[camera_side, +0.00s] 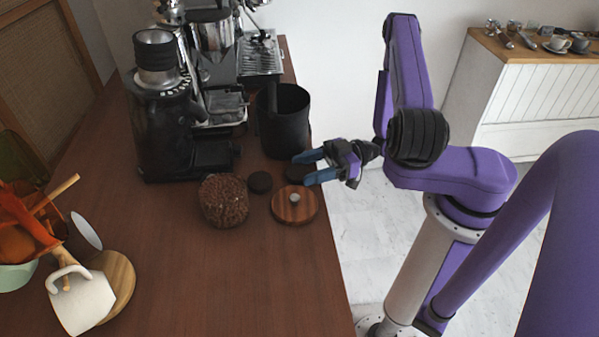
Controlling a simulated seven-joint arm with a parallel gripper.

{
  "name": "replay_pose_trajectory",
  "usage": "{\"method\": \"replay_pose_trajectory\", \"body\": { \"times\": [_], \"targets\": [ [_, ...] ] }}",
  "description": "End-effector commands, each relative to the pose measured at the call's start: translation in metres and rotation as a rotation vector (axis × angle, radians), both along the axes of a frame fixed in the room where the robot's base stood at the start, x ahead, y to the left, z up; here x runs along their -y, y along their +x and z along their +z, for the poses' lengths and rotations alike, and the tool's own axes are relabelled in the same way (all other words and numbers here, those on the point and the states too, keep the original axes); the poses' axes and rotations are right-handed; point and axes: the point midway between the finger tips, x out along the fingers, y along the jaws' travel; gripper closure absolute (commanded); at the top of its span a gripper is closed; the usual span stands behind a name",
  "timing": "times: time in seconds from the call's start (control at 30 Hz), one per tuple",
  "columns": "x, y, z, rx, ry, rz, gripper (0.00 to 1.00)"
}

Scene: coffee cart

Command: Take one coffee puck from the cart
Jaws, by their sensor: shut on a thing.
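A dark round coffee puck (260,182) lies on the wooden cart top (200,265), between a rough brown canister (223,201) and a round striped wooden lid (283,212) with a grey knob. A second dark puck (293,173) is at the blue fingertips of my gripper (306,167), just behind the lid. My gripper reaches in from the right, low over the cart's right edge, and is shut on this puck. The exact contact and whether the puck is clear of the surface are hard to tell.
A black container (284,122) stands just behind my gripper. A black grinder (160,125) and an espresso machine (213,50) stand farther back left. A white mug (82,302) rests on a round board at front left. The cart's front middle is clear.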

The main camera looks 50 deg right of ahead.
Motion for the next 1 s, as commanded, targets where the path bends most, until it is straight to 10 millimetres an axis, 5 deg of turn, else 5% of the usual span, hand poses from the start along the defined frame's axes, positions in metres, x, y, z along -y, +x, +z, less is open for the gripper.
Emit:
{"method": "replay_pose_trajectory", "body": {
  "times": [0.37,1.0],
  "targets": [
    [0.001,0.000,0.010,0.001,0.000,0.000,0.72],
    [0.000,0.000,0.090,0.002,-0.002,-0.001,0.72]
  ]
}}
